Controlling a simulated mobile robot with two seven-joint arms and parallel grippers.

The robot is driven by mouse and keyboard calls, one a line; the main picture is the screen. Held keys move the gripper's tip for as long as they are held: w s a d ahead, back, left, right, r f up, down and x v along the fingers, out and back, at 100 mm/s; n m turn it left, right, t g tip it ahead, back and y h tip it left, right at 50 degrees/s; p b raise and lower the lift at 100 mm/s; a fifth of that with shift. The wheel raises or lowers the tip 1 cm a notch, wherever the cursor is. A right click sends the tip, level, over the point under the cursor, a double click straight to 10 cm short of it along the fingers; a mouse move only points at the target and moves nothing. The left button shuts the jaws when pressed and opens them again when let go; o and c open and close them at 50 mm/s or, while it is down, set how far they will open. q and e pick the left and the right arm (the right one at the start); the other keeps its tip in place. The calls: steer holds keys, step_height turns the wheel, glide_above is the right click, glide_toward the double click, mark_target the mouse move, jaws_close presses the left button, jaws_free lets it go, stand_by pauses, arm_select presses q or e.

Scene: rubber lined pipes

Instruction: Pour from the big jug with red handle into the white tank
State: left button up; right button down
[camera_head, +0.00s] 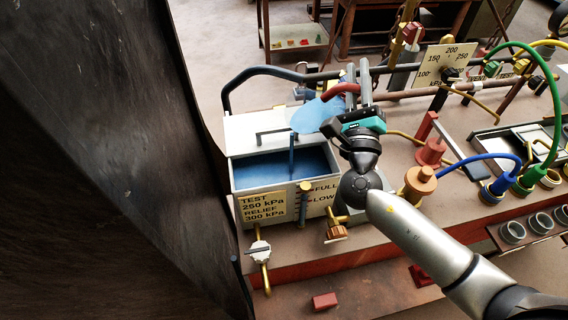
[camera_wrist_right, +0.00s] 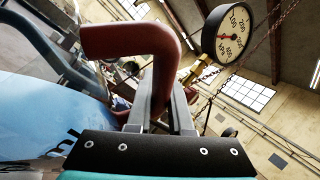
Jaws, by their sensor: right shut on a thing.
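The big jug (camera_head: 317,115) has a translucent blue body and a red handle (camera_head: 341,89). It is tilted above the back right of the white tank (camera_head: 240,184). The tank's lid stands open and blue liquid (camera_head: 270,165) lies inside. A thin blue column (camera_head: 292,152), looking like a stream, runs from the jug's lip down to the liquid. My right gripper (camera_head: 358,75) is shut on the red handle, which fills the upper left of the wrist view (camera_wrist_right: 130,40). The jug's body also shows there (camera_wrist_right: 45,120). My left gripper is out of view.
A dark pipe (camera_head: 268,71) runs behind the tank. Brass fittings (camera_head: 420,182) and blue (camera_head: 480,159) and green hoses (camera_head: 551,100) stand to the right. A gauge (camera_wrist_right: 232,35) shows in the wrist view. A dark surface (camera_head: 110,130) blocks the left side.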

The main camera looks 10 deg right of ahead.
steer(key=shift+a+r, duration=0.15)
steer(key=shift+s+b, duration=0.1)
steer(key=shift+b, duration=0.2)
stand_by(0.3)
steer(key=shift+n, duration=0.3)
